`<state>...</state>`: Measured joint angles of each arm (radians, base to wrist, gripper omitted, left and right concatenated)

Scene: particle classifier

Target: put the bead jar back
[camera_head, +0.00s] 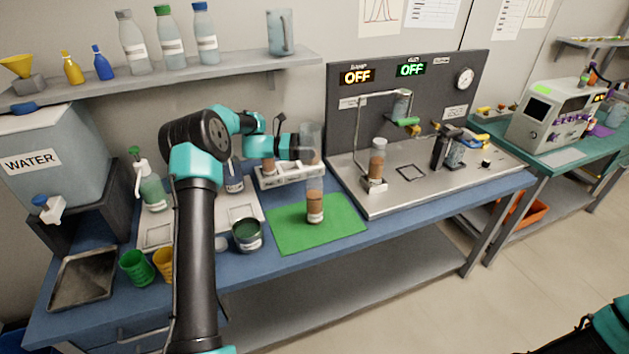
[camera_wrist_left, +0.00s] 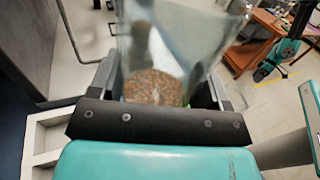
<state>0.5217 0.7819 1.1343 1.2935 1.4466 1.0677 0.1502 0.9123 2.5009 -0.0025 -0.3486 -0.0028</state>
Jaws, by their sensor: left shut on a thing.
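My left gripper (camera_head: 307,148) is shut on a clear jar with brown beads (camera_head: 311,136), held upright just above the white rack (camera_head: 300,178). In the left wrist view the jar (camera_wrist_left: 180,40) stands between the fingers, with beads at its bottom. Whether its base touches the rack is hard to tell. Another jar with brown beads (camera_head: 269,166) stands in the rack. A further bead jar (camera_head: 315,206) stands on the green mat (camera_head: 345,232), and one (camera_head: 377,160) stands on the steel test rig.
A dark green-topped container (camera_head: 247,235) stands left of the mat, near green (camera_head: 136,267) and yellow (camera_head: 164,264) cups. The steel rig (camera_head: 440,185) is to the right. A shelf (camera_head: 200,75) with bottles hangs above. The mat's right part is clear.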

